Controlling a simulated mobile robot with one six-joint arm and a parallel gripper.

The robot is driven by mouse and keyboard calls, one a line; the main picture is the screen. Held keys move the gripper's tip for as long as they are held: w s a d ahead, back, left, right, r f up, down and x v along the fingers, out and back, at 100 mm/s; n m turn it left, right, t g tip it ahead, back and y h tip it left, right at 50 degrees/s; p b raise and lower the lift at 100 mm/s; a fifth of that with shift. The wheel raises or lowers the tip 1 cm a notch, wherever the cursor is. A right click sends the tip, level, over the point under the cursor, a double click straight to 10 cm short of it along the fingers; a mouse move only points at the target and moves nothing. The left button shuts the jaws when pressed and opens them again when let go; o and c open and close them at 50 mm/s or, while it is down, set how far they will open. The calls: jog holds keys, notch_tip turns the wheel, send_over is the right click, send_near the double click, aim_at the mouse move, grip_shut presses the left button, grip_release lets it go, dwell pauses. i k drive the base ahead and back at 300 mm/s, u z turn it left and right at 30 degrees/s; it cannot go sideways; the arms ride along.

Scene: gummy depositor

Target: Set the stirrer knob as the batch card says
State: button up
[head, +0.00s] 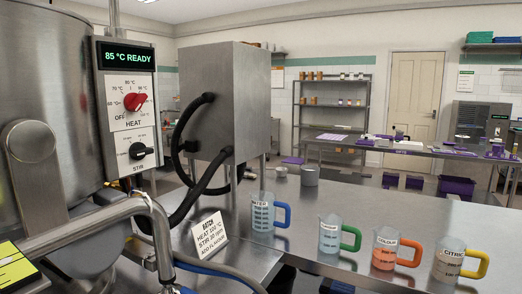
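The stirrer knob (137,151) is a small black knob with a scale around it, above the word STIR on the kettle's control panel. Its pointer seems to lie roughly sideways, but the scale numbers are too small to read. The batch card (209,238) is a white card standing tilted on the metal table. It has a HEAT line, a STIR line that seems to read 20 or 30 rpm, and a line beginning ADD. My gripper is not in view.
Above the knob are the red HEAT knob (135,102) and a display (128,56) reading 85 °C READY. A steel pipe (150,208) and black hoses (190,190) lie below and beside the panel. Several measuring jugs, including a blue-handled one (262,214), stand right.

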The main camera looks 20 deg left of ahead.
aim_at(138, 151)
jog(key=z, duration=0.1)
jog(key=k, duration=0.5)
jog(key=u, duration=1.7)
